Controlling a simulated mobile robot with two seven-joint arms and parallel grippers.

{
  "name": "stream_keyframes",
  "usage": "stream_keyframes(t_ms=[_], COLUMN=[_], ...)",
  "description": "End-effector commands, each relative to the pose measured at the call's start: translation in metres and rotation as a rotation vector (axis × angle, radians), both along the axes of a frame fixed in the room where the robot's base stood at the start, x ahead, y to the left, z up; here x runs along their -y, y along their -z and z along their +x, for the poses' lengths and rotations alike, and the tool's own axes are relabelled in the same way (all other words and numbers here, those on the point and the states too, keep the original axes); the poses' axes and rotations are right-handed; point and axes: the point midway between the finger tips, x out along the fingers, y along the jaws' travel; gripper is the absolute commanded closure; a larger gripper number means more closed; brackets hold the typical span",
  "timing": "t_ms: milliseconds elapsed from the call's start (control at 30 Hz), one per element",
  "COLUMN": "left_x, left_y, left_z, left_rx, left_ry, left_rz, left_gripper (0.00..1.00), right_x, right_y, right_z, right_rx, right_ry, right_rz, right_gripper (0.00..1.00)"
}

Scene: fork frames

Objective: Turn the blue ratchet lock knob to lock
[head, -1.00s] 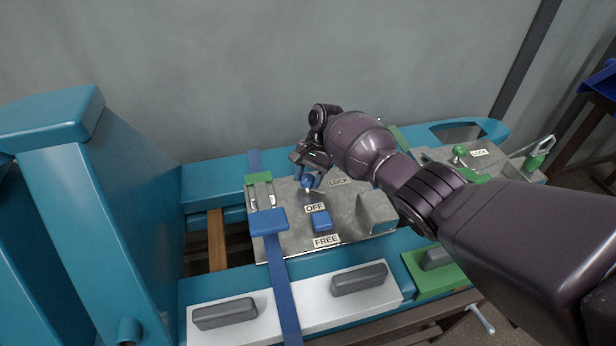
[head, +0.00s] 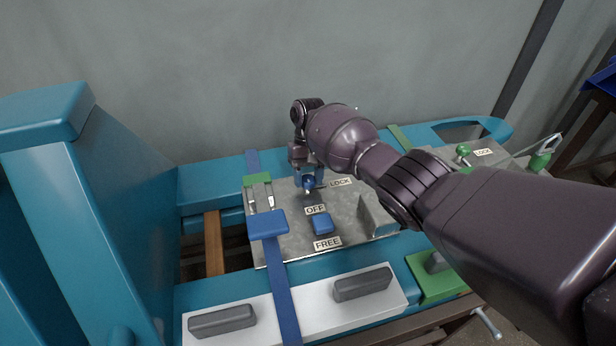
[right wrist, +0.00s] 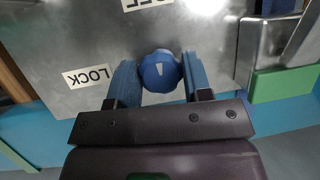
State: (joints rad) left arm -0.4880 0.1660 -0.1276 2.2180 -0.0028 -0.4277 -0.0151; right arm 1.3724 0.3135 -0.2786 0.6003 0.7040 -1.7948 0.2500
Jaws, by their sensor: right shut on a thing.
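The blue ratchet lock knob (head: 308,185) sits on a grey metal plate (head: 285,215), above the OFF label (head: 315,209) and left of the LOCK label (head: 340,183). A FREE label (head: 327,243) is lower down. My right gripper (head: 307,178) reaches down over the knob. In the right wrist view, the knob (right wrist: 160,75) has a pale mark and lies between the two blue fingers of the gripper (right wrist: 160,82), which is shut on it. The LOCK label (right wrist: 88,77) shows inverted to the left. The knob's exact pointing direction is hard to tell.
A blue strap with a wide pad (head: 267,223) crosses the plate's left side. A raised grey metal block (head: 376,215) stands at right. A second panel with a green knob (head: 463,150) is farther right.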

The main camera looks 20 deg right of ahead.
Motion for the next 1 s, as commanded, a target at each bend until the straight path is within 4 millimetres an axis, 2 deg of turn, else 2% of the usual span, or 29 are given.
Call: stream_keyframes(t_ms=[533,567,700,1000], left_x=[0.0007,0.0006,0.0004,0.0003], left_y=[0.001,0.0014,0.0028,0.0027], left_z=[0.0007,0.0005,-0.0002,-0.0001], left_rx=[0.0,-0.001,-0.005,-0.005], left_ry=[0.003,0.003,0.002,0.002], left_rz=[0.0,0.0,0.001,0.001], left_gripper=[0.57,0.57,0.57,0.57], right_x=[-0.0004,-0.0004,-0.0004,-0.0001], right_y=[0.0012,0.0012,0.0009,-0.0014], right_z=[-0.0005,-0.0005,-0.0004,0.0007], right_rx=[-0.001,-0.001,-0.001,0.001], right_ry=[-0.025,-0.025,-0.024,-0.023], right_rz=[0.001,0.001,0.0,0.0], right_gripper=[0.78,0.5,0.29,0.29])
